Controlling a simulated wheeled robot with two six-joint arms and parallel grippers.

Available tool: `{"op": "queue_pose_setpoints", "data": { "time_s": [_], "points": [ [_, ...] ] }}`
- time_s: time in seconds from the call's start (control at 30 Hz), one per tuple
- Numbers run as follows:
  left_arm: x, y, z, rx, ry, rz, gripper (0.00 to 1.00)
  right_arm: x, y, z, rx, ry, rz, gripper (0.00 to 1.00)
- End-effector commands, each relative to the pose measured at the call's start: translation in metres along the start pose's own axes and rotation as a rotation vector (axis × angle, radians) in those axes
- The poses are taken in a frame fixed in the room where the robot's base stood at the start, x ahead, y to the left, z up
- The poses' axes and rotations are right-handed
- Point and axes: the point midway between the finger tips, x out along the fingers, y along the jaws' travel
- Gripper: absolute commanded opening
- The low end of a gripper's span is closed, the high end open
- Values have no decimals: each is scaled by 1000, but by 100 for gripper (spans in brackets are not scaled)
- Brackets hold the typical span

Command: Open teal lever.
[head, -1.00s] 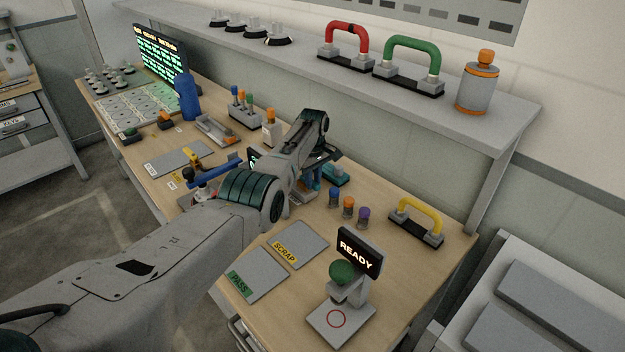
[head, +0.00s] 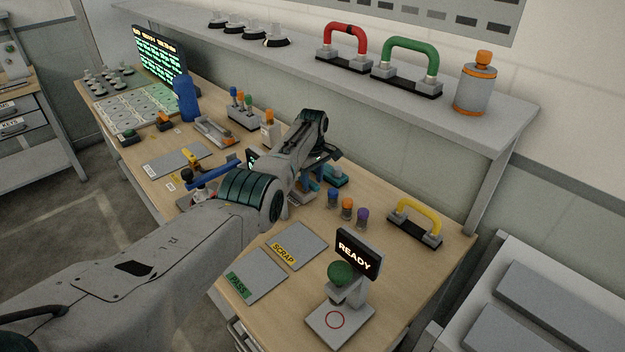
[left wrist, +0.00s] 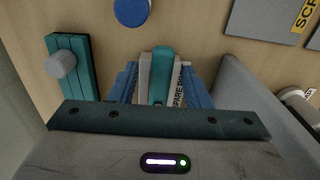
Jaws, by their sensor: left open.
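The teal lever (left wrist: 161,66) shows in the left wrist view as an upright-looking teal bar on a grey base (left wrist: 146,72) with a partly covered label. My left gripper (left wrist: 159,78) is open, with one blue finger on each side of the lever and its base. I cannot tell whether either finger touches them. In the head view my left gripper (head: 311,186) is over the bench behind my arm, and the lever is mostly hidden there. My right gripper is not in view.
A teal block (left wrist: 72,70) with a grey knob stands close to the left of the fingers in the wrist view. Blue, orange and purple capped pieces (head: 347,208) stand nearby. The scrap plate (head: 300,240) and a press with a READY sign (head: 359,251) are nearer the front.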

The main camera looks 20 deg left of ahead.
Motion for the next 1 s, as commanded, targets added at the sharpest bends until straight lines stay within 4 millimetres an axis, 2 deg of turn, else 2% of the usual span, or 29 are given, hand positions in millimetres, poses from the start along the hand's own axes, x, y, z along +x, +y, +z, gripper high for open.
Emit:
{"op": "queue_pose_setpoints", "data": {
  "time_s": [0.17,0.37,0.43,0.67,1.0],
  "points": [
    [-7,0,0,0,1,1,44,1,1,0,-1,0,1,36],
    [-37,2,0,0,4,6,44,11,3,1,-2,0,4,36],
    [-35,-4,5,0,1,1,44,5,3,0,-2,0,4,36],
    [-38,-18,19,1,1,2,44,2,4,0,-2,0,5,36],
    [-39,-47,48,1,2,3,44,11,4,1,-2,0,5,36]
  ]
}}
